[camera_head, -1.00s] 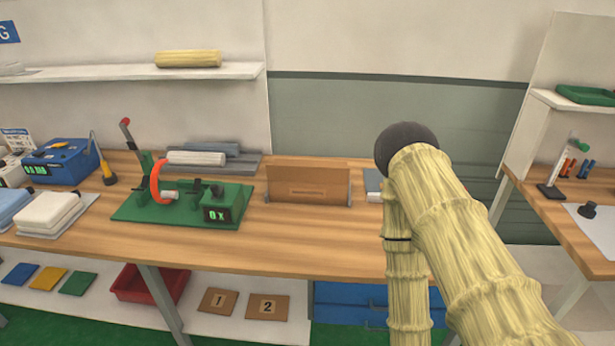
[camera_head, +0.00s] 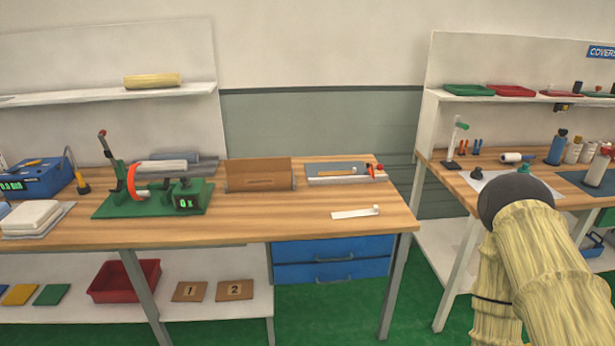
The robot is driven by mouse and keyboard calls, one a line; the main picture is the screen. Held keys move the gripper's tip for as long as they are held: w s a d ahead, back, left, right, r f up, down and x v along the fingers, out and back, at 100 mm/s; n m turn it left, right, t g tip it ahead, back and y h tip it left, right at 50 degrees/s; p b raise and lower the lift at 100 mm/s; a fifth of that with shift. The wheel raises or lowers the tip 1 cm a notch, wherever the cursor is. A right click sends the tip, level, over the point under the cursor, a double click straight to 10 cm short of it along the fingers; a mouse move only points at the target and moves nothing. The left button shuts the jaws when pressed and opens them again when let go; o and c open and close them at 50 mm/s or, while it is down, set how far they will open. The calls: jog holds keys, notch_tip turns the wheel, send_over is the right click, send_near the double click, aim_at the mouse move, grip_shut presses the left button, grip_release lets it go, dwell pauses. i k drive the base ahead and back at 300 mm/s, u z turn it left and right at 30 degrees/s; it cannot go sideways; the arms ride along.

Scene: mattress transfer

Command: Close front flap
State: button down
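A brown cardboard-like box (camera_head: 258,173) stands toward the back of the wooden table, left of the picture's middle. Its broad brown panel stands upright, and a greyish edge shows at its right end. I cannot make out from here which of its parts is the front flap or how that flap lies. My arm, in a pale yellow ribbed sleeve with a dark round joint, fills the lower right, well to the right of the box. My gripper is outside the picture.
The wooden table (camera_head: 310,217) is bare in front of the box. A green fixture (camera_head: 150,200) with an orange ring stands left of it. A grey tray (camera_head: 338,178) and a white strip (camera_head: 355,213) lie to the right. A gap separates a second table (camera_head: 447,180) at right.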

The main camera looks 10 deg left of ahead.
aim_at(279, 164)
jog(key=u, duration=0.9)
jog(key=i, duration=0.7)
jog(key=u, duration=0.2)
